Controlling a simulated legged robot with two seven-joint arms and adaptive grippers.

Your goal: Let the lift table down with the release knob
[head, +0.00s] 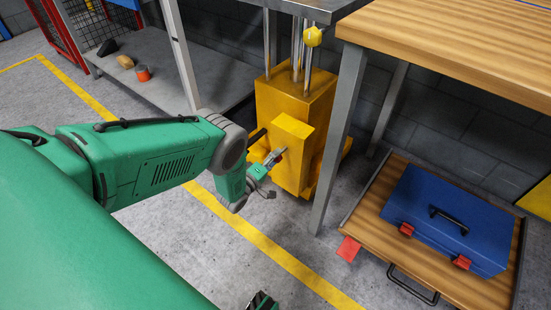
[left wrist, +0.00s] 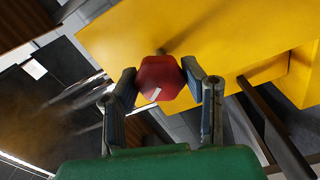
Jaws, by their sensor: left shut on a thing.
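The lift table has a yellow base (head: 295,105) with upright metal rods and a grey top (head: 305,8) at the upper edge of the head view. The release knob (left wrist: 160,78) is red and faceted, with a small white mark, on a short stem from the yellow housing. My left gripper (head: 271,172) is at the front of the yellow base. In the left wrist view its two fingers (left wrist: 164,90) are shut on the knob, one on each side. A dark and green tip at the bottom edge of the head view may be my right gripper (head: 262,301); its jaws cannot be made out.
A wooden workbench (head: 460,45) with a grey leg stands right of the lift table. A blue case (head: 445,215) lies on a low wooden platform (head: 470,288). A grey shelf (head: 165,80) with small items is at the left. Yellow lines mark the floor.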

